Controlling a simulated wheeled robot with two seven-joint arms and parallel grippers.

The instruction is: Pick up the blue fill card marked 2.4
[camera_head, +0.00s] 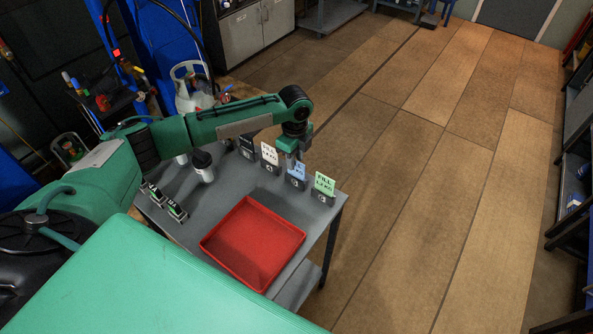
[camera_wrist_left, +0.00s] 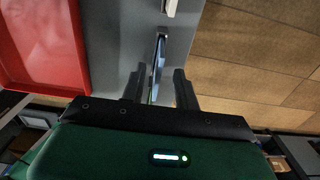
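The blue fill card (camera_head: 297,172) stands upright in a small dark holder near the grey table's far right edge. Its printing is too small to read surely. My left gripper (camera_head: 292,156) points down just above and beside its top. In the left wrist view the card shows edge-on as a thin blue strip (camera_wrist_left: 158,58) between the two spread fingers (camera_wrist_left: 160,86), with a gap visible on each side. The gripper is open and does not hold it. My right gripper is in neither view.
A white card (camera_head: 269,153) and a dark card (camera_head: 248,144) stand to the left of the blue one, and a green card (camera_head: 324,184) to the right. A red tray (camera_head: 253,244) lies in front. A cup-like canister (camera_head: 203,168) and small labelled blocks (camera_head: 176,211) stand left.

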